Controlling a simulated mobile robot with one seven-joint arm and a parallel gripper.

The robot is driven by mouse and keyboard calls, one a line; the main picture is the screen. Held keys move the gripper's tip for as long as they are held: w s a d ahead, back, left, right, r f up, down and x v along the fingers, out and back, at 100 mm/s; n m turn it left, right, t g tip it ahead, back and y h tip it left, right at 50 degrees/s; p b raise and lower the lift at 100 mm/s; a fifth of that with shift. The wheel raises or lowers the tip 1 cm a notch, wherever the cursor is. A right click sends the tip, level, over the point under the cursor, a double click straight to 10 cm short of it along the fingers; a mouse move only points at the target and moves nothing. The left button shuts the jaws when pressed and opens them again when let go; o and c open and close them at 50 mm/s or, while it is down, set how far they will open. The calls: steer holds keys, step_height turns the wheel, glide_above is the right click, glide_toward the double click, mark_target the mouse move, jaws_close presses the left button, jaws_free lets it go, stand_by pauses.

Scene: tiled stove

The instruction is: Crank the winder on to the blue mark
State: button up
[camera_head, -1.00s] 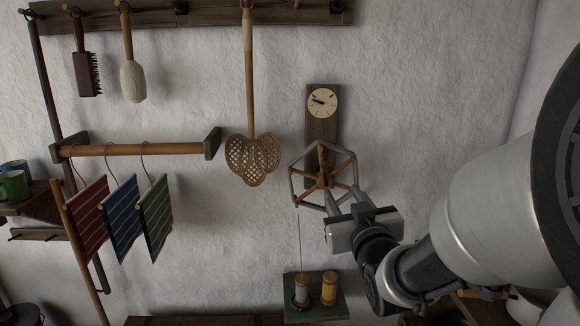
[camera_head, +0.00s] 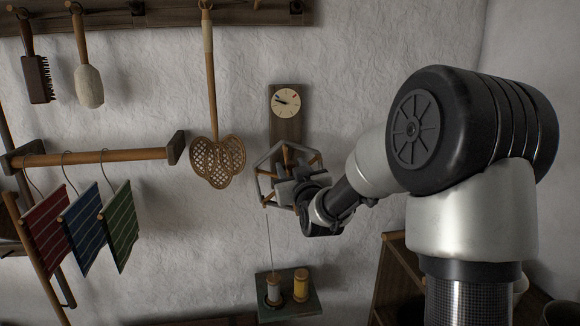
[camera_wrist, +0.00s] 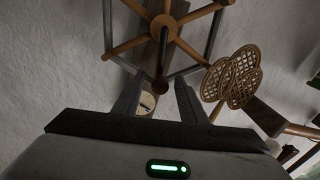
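The winder is a six-sided reel of wooden spokes and grey bars (camera_head: 268,163) on the wall, partly hidden by my arm. Its spokes and hub (camera_wrist: 163,28) fill the top of the wrist view. A wooden peg with a dark round end (camera_wrist: 162,86) points toward me between my gripper's fingertips. My gripper (camera_wrist: 158,82) is open, one finger on each side of the peg, with visible gaps. I cannot make out a blue mark.
A board with a pale spool and a yellow spool (camera_head: 301,285) is below, a thread running up toward the reel. A wicker beater (camera_head: 217,160) hangs close left of the winder. Striped cloths (camera_head: 82,228) hang further left. A wooden shelf (camera_head: 398,275) stands lower right.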

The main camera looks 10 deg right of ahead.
steer(key=shift+w, duration=0.25)
jaws_close()
steer(key=d+f+m+b, duration=0.3)
steer(key=d+m+b, duration=0.4)
steer(key=m, duration=0.7)
steer(key=shift+d+f+t+h+b, duration=0.3)
steer(key=shift+f+b, duration=0.05)
steer(key=shift+b, duration=0.1)
